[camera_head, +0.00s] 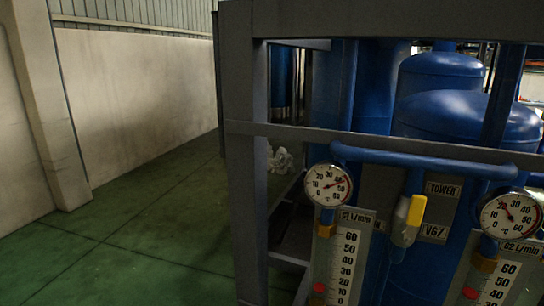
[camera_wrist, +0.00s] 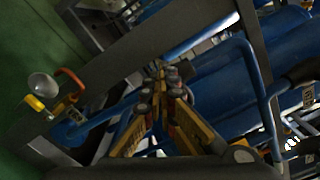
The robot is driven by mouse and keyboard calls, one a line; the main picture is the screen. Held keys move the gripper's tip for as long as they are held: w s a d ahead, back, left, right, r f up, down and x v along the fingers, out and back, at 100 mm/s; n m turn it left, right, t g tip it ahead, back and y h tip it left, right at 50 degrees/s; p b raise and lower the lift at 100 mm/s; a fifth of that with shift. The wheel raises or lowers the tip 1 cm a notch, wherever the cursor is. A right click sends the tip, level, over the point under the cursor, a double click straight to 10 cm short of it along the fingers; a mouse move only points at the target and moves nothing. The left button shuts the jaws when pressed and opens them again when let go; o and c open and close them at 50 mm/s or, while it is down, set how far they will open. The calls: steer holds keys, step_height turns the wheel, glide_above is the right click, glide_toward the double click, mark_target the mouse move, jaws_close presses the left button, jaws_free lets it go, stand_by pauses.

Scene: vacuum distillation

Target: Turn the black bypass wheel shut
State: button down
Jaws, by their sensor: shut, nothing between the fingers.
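I cannot make out a black bypass wheel in either view. My gripper (camera_wrist: 165,78) shows only in the wrist view, with its yellow-and-dark fingers drawn together at the tips and nothing between them. It points toward blue pipes (camera_wrist: 255,80) and a grey frame beam (camera_wrist: 110,60); I cannot tell how far off these are. In the head view the front of the blue skid shows a yellow-handled valve (camera_head: 415,212) beside a plate reading "V67". My gripper is out of that view.
In the head view, a dark frame post (camera_head: 245,170), dial gauges (camera_head: 328,185) and flow scales stand in front of blue tanks (camera_head: 465,115). Green floor (camera_head: 120,245) is clear at left, up to a pale wall (camera_head: 145,100). An orange-red handle (camera_wrist: 72,77) shows in the wrist view.

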steer(key=shift+w+d+r, duration=0.25)
steer(key=shift+r, duration=0.1)
steer(key=shift+w+d+r+p, duration=0.15)
steer(key=shift+r+p, duration=0.1)
steer(key=shift+p, duration=0.25)
steer(key=shift+r, duration=0.1)
steer(key=shift+s+d+r+p, duration=0.2)
steer(key=shift+r+p, duration=0.1)
steer(key=shift+s+d+r+p, duration=0.2)
steer(key=shift+r+p, duration=0.15)
steer(key=shift+s+d+r, duration=0.15)
steer(key=shift+d, duration=0.15)
stand_by(0.4)
steer(key=shift+r+p, duration=0.15)
steer(key=shift+p, duration=0.2)
